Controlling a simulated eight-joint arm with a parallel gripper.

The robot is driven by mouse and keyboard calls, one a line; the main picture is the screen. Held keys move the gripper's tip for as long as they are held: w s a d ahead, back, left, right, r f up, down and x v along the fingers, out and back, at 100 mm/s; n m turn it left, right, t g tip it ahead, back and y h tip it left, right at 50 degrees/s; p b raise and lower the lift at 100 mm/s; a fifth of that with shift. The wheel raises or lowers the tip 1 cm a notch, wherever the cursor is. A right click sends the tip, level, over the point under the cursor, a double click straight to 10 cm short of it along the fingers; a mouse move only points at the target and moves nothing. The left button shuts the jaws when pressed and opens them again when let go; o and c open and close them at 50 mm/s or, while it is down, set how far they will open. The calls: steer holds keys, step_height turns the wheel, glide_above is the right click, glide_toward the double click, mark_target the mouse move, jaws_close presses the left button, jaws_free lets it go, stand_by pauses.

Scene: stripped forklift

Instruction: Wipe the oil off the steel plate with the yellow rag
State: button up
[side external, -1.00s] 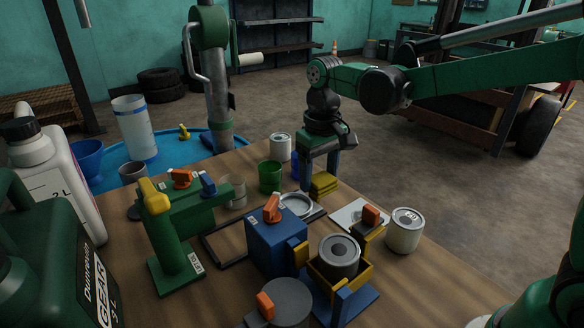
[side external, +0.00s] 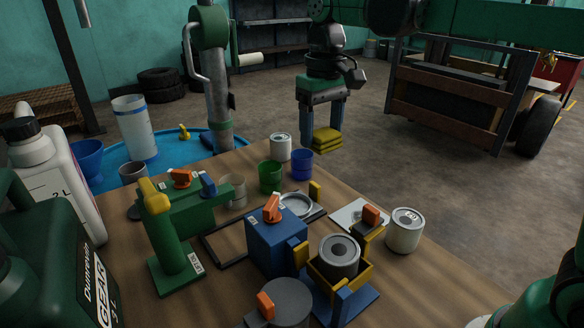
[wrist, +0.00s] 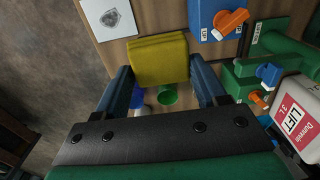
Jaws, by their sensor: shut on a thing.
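My gripper (side external: 322,138) is shut on the folded yellow rag (side external: 327,141) and holds it up at the far edge of the table. In the wrist view the rag (wrist: 158,58) lies between the blue fingers. The pale steel plate (side external: 347,214) lies flat on the table, nearer the camera than the rag and partly hidden by an orange-handled fixture. The wrist view shows the plate (wrist: 95,15) at top left, with a dark oil patch (wrist: 113,18) in its middle. The rag is apart from the plate.
A blue cup (side external: 302,164), a green cup (side external: 270,177) and a grey can (side external: 280,147) stand near the table's far edge. A shallow round dish (side external: 295,205), blue box (side external: 275,243) and white can (side external: 405,231) stand around the plate.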

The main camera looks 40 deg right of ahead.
glide_above(347, 223)
steer(key=w, duration=0.2)
step_height(347, 223, down, 7)
steer(key=shift+s+d+f, duration=0.3)
steer(key=shift+d+f, duration=0.85)
steer(key=shift+f, duration=0.7)
steer(key=shift+s+d+f, duration=0.35)
steer(key=shift+d+f, duration=0.75)
steer(key=shift+f, duration=0.8)
steer(key=shift+s+d+f, duration=0.3)
steer(key=shift+d+f, duration=0.85)
steer(key=shift+f, duration=0.7)
steer(key=shift+a+f, duration=0.4)
steer(key=shift+f, duration=0.2)
steer(key=shift+a, duration=3)
steer(key=d, duration=0.6)
steer(key=shift+d, duration=0.25)
steer(key=shift+d+r, duration=0.15)
steer(key=shift+d, duration=0.05)
step_height(347, 223, up, 8)
steer(key=shift+f, duration=0.2)
